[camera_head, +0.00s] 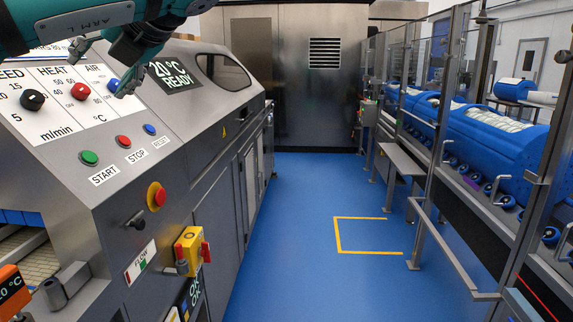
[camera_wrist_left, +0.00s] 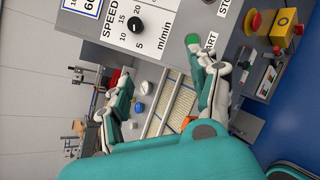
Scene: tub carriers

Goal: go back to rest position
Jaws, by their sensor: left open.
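My left gripper (camera_head: 100,68) hangs in the top left of the head view, in front of the machine's control panel (camera_head: 60,130). Its fingers are spread and nothing is between them. The left wrist view shows the same open fingers (camera_wrist_left: 158,58), with the speed knob (camera_wrist_left: 134,24) and green start button (camera_wrist_left: 192,40) beyond them. In the head view the black speed knob (camera_head: 33,100), red heat knob (camera_head: 81,91) and blue air knob (camera_head: 113,85) are visible near the gripper. I cannot tell whether a fingertip touches the panel. My right gripper is not in view.
A display (camera_head: 172,72) reads 20 °C READY. A red emergency button (camera_head: 156,196) and a yellow switch box (camera_head: 190,250) stick out from the machine's front. Blue floor with a yellow marking (camera_head: 375,219) lies open. Glass guards and large blue tubs (camera_head: 500,145) stand at right.

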